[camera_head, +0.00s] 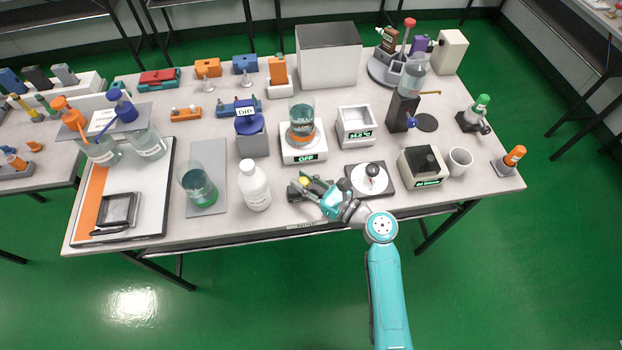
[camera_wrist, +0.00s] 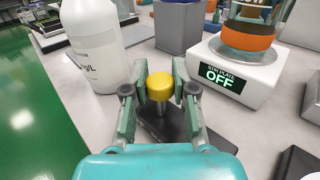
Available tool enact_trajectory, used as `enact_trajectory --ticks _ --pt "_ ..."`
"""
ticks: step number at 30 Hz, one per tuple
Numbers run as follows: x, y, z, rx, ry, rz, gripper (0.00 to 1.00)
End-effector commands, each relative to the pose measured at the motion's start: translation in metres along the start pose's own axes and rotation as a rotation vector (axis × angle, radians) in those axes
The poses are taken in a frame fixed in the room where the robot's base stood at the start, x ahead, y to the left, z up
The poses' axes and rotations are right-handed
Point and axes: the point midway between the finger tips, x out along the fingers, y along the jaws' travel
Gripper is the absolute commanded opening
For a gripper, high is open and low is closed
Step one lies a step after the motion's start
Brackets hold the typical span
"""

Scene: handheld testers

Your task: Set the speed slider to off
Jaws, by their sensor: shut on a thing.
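The speed slider is a black base (camera_wrist: 185,128) with a yellow knob (camera_wrist: 160,86) on a grey stem. It lies near the table's front edge, where the knob (camera_head: 304,181) also shows in the head view. My gripper (camera_wrist: 160,77) is shut on the yellow knob, with one finger on each side. The head view shows my gripper (camera_head: 309,184) reaching in from the right. The stir plate (camera_head: 304,149) stands behind the slider and bears a beaker with an orange band. Its display (camera_wrist: 221,76) reads "OFF". Part of the slider base is hidden by my gripper.
A white bottle (camera_head: 255,187) stands close to the left of my gripper. A black plate with a round white piece (camera_head: 370,179) lies to the right. A white box with a green display (camera_head: 356,127) stands behind, and a grey box (camera_head: 423,166) stands further right.

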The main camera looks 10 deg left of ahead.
Motion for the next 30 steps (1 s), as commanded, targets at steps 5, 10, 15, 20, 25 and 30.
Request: enact_trajectory --ticks 5,10,15,20,25,30 --pt "0.015 0.016 -0.001 0.000 0.001 0.001 0.00" --pt "0.018 0.018 0.000 0.000 0.001 0.000 0.00" --pt "0.018 0.018 0.000 0.000 0.001 0.002 0.00" --pt "0.018 0.018 0.000 0.000 0.000 0.001 0.54" --pt "0.017 0.018 0.000 0.000 0.000 0.001 0.54" --pt "0.014 0.018 0.000 0.000 0.000 -0.001 0.54"
